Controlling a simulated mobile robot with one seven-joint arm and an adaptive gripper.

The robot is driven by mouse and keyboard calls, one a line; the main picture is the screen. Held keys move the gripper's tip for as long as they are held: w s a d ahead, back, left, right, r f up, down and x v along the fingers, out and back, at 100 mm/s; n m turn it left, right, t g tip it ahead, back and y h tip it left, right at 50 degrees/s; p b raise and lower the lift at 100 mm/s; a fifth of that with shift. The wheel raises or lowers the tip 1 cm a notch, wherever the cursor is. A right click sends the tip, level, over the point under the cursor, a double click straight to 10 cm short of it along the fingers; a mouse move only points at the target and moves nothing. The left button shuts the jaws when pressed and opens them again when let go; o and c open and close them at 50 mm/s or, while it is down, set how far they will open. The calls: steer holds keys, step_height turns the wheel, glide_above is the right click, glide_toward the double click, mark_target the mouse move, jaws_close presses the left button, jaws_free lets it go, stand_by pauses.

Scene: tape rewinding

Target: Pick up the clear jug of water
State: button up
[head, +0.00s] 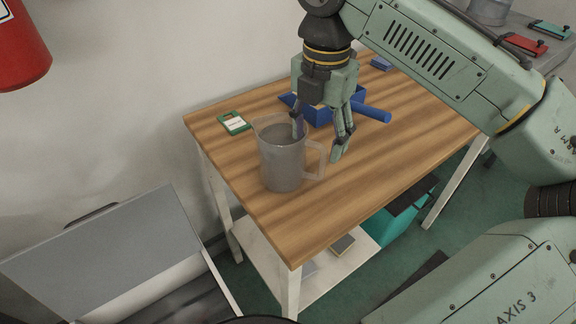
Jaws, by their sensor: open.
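The clear jug (283,163) stands upright on the wooden table (400,150), with its handle on the right side. It looks greyish and see-through; I cannot tell the water level. My gripper (318,143) points down over the jug's right rim with its fingers apart. The left finger appears at or inside the jug's mouth, and the right finger is beyond the rim, above the handle side. I cannot tell whether either finger touches the jug.
A blue dustpan-like tray with a blue handle (371,111) lies behind my gripper. A green card-like item (234,123) lies at the table's back left edge. A grey-topped cabinet (110,250) stands at lower left. The table's front right is clear.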

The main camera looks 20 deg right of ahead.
mark_target(317, 147)
steer(key=shift+f+b, duration=1.25)
steer(key=shift+f, duration=0.3)
steer(key=shift+c, duration=0.6)
steer(key=shift+r, duration=0.1)
jaws_close()
